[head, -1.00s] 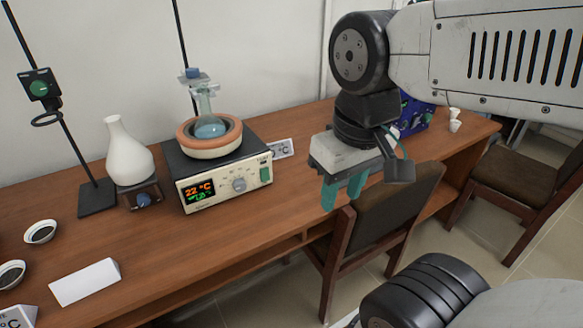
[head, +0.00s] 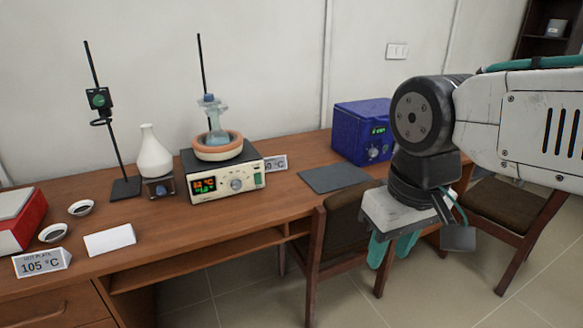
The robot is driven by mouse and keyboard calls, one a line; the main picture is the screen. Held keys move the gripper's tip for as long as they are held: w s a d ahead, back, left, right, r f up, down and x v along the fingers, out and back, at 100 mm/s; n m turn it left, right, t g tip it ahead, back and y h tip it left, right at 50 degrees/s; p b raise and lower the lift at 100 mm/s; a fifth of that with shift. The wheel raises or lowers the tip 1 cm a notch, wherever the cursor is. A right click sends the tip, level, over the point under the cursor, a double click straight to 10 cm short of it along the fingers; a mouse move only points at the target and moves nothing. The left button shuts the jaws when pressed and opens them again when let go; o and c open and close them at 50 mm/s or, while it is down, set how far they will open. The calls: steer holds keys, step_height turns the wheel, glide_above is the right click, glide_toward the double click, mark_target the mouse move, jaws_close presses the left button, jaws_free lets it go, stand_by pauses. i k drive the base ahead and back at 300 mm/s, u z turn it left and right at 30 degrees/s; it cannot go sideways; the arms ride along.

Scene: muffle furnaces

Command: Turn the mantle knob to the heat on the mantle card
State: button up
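The heating mantle (head: 222,180) is a cream-fronted box with a dark top on the wooden bench. An orange ring on top holds a round flask (head: 215,132) with pale blue liquid. Its round grey knob (head: 237,185) is on the front, between a lit display (head: 204,185) and a green switch (head: 258,180). The display digits are blurred. The mantle card (head: 274,163) stands behind the box's right side; only "0 °C" shows, and its left part is hidden. My gripper (head: 393,248) points down in front of the bench, well right of the knob, with its teal fingers apart and empty.
A dark mat (head: 334,178) and a blue furnace (head: 365,132) are to the mantle's right. A white flask (head: 154,155) on a small stirrer is left of the mantle. A hot plate card (head: 43,262) reads 105 °C. The bench before the mantle is clear.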

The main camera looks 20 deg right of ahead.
mark_target(236, 184)
steer(key=z, duration=0.65)
steer(key=i, duration=1.7)
steer(key=u, duration=0.85)
steer(key=k, duration=0.5)
steer(key=u, duration=2.55)
steer(key=i, duration=2.25)
